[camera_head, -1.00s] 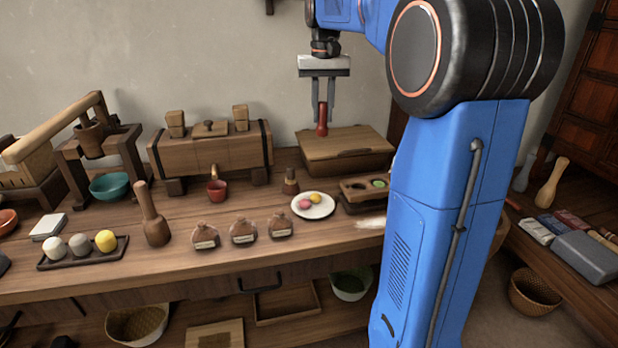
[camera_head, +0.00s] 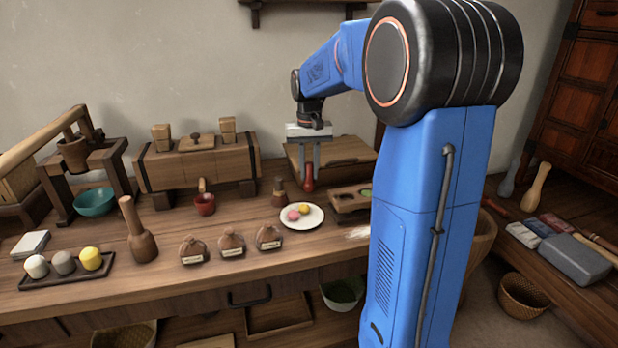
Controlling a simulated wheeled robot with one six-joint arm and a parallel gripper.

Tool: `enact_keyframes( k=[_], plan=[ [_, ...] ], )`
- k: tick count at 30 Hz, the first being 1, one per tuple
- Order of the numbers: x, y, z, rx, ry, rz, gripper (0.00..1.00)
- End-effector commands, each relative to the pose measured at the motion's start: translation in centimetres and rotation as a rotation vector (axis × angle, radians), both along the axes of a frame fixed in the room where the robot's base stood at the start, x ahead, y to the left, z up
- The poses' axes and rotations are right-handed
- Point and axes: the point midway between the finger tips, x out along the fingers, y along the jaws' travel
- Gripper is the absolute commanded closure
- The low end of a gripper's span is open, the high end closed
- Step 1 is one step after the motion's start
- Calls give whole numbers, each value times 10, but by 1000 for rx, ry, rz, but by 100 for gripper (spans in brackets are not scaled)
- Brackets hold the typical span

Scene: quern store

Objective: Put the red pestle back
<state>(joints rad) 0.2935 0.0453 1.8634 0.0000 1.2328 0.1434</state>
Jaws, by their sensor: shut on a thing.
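My gripper (camera_head: 309,167) points down and is shut on the red pestle (camera_head: 308,183), which hangs upright between its fingers. The pestle is in front of the wooden lidded box (camera_head: 345,150) in the picture, just left of a wooden block with round hollows (camera_head: 343,203). I cannot tell whether its lower end touches anything. One hollow of the block holds something green, and my blue arm hides the block's right end.
A small dark wooden piece (camera_head: 279,191) and a white plate (camera_head: 303,226) with pink and yellow sweets stand close by. A large wooden pestle (camera_head: 138,230) stands at left.

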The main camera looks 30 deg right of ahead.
Motion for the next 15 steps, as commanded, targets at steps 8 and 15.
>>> enact_keyframes(
  k=[8, 15],
  plan=[
    [0, 0, -25, 0, 1, 0, 100],
    [0, 0, -26, 0, 1, 0, 100]
  ],
)
